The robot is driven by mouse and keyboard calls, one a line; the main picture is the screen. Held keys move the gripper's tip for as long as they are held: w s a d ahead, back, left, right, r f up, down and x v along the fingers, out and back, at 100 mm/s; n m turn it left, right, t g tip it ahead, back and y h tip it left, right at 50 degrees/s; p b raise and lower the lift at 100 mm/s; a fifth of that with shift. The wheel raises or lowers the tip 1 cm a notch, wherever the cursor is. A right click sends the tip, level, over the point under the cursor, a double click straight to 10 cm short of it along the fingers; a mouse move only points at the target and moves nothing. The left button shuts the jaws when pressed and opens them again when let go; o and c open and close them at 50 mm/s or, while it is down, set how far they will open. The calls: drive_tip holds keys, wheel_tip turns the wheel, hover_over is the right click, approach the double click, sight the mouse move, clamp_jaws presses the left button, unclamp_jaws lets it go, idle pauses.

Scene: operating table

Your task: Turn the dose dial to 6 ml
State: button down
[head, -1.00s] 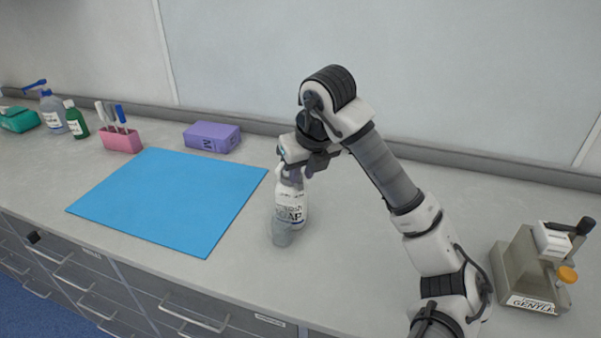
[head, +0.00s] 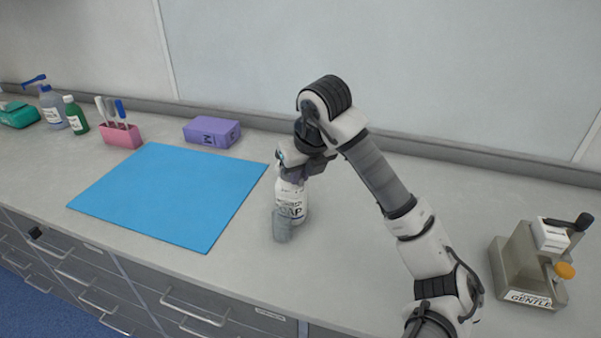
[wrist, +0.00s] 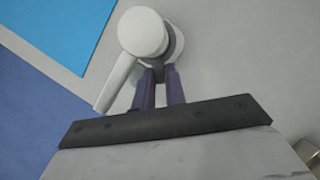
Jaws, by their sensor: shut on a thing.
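A white soap pump bottle (head: 291,198) with dark lettering stands upright on the counter, right of the blue mat. In the wrist view I see its white pump head (wrist: 142,32) from above, with the spout pointing down-left. My gripper (head: 294,174) is at the bottle's neck. Its two purple fingers (wrist: 158,78) are shut on the neck just below the pump head. Any dose dial there is hidden by the head and fingers, and I cannot read a scale. A small grey translucent cup (head: 282,226) stands just in front of the bottle.
The blue mat (head: 165,200) lies left of the bottle. Behind it are a purple box (head: 212,132) and a pink pen holder (head: 120,136). Bottles (head: 75,116) stand far left. A beige device (head: 525,268) with an orange knob stands far right. The counter around the bottle is mostly clear.

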drive_tip(key=shift+d, duration=0.1)
drive_tip(key=shift+w+d+n+g+y+b, duration=0.4)
drive_tip(key=shift+n+b, duration=0.35)
drive_tip(key=shift+n, duration=0.7)
drive_tip(key=shift+w+d+n+g+y+b, duration=0.4)
drive_tip(key=shift+n+b, duration=0.4)
drive_tip(key=shift+n, duration=0.6)
drive_tip(key=shift+w+d+n+g+y+b, duration=0.25)
drive_tip(key=shift+w+n+g+y+b, duration=0.35)
drive_tip(key=shift+n, duration=0.85)
drive_tip(key=c, duration=1.7)
unclamp_jaws()
drive_tip(key=shift+r, duration=0.1)
